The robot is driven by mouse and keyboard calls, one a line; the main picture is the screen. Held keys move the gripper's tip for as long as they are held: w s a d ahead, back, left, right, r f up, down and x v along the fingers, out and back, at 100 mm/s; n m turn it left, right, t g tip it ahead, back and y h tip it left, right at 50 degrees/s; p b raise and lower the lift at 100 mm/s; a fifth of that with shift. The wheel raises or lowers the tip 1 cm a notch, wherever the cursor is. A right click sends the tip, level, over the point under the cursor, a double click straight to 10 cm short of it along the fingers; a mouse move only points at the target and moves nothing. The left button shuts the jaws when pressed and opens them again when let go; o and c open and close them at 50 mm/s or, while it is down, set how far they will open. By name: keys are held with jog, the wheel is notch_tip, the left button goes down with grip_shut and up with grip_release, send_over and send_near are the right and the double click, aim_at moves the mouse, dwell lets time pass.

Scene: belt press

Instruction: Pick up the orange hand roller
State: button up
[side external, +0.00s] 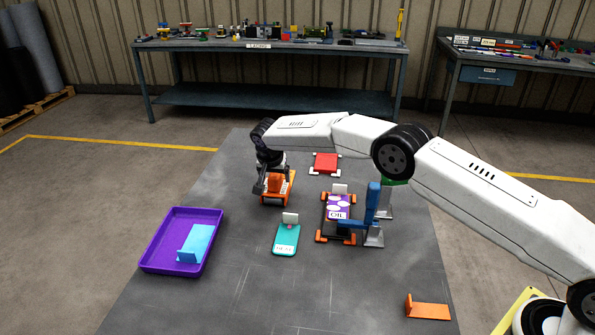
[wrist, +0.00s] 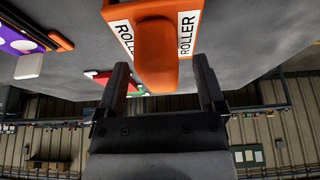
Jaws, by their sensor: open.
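The orange hand roller (side external: 284,190) stands on the grey work surface (side external: 250,160), left of the middle in the side view. In the wrist view its rounded orange handle (wrist: 156,45) points toward my gripper, with white "ROLLER" labels on both sides of its body. My gripper (wrist: 161,66) is open, one finger on each side of the handle. Gaps show between the handle and both fingers. In the side view my gripper (side external: 266,182) is at the roller and covers part of it. The roller's underside is hidden in the wrist view.
A purple tray (side external: 158,250) holding a light blue angled piece (side external: 196,243) is at left. A teal piece (side external: 286,239), a purple panel on an orange-cornered fixture (side external: 338,206), and a blue lever (side external: 372,203) are nearby. A red piece (side external: 326,162) lies behind; an orange bracket (side external: 430,310) is front right.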

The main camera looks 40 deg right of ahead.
jog(key=shift+w+d+f, duration=0.1)
jog(key=shift+f, duration=0.25)
dwell(0.3)
jog(key=shift+r, duration=0.1)
grip_shut()
